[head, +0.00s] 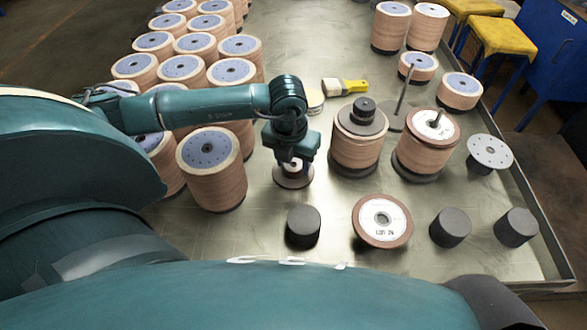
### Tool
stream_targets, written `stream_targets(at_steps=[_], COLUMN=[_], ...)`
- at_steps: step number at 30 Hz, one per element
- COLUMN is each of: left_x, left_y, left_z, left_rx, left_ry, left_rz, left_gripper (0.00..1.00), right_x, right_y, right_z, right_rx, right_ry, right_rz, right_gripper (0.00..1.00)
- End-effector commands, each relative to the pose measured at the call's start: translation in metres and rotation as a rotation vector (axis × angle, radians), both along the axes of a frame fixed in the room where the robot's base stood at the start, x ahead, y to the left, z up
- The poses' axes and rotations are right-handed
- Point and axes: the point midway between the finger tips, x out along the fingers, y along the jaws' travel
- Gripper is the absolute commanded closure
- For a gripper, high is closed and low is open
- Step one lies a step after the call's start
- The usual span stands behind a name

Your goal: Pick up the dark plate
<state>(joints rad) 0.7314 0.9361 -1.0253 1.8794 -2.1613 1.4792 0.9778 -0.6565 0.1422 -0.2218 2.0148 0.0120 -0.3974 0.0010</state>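A dark round plate (359,122) with a dark knob on it lies on top of a stack of tan flap discs (356,153), right of centre in the head view. My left gripper (293,163) points down to the left of this stack, apart from it. It is directly over a small round disc (294,180) with a dark brownish rim, low on the table. The gripper's body and wrist hide part of that disc. I cannot tell whether the fingers are open or touch it. My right gripper is not in view.
Several tall disc stacks (211,181) crowd the left. A second stack (428,150), a rod on a base (403,90) and a metal flange (489,151) stand right. Dark cylinders (303,227) and a labelled disc (382,221) are in front. A brush (345,86) lies behind.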

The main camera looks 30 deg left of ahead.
Motion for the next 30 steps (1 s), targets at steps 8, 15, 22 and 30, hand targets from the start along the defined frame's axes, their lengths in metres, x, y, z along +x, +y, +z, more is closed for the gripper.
stream_targets(at_steps=[8, 15, 22, 30], left_x=[0.000, 0.001, 0.001, 0.002], left_y=[0.000, 0.000, 0.000, 0.000], left_z=[0.000, 0.001, 0.008, 0.057], left_rx=[0.000, -0.001, 0.000, -0.001], left_ry=[0.000, -0.003, -0.004, -0.008], left_rz=[0.000, 0.001, 0.001, -0.001], left_gripper=[0.78, 0.90, 0.90, 0.90], right_x=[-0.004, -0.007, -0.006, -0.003], right_y=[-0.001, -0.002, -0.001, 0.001], right_z=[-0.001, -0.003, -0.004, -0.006], right_rx=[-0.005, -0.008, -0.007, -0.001], right_ry=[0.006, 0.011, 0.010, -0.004], right_rz=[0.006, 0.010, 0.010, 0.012], right_gripper=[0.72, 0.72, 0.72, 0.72])
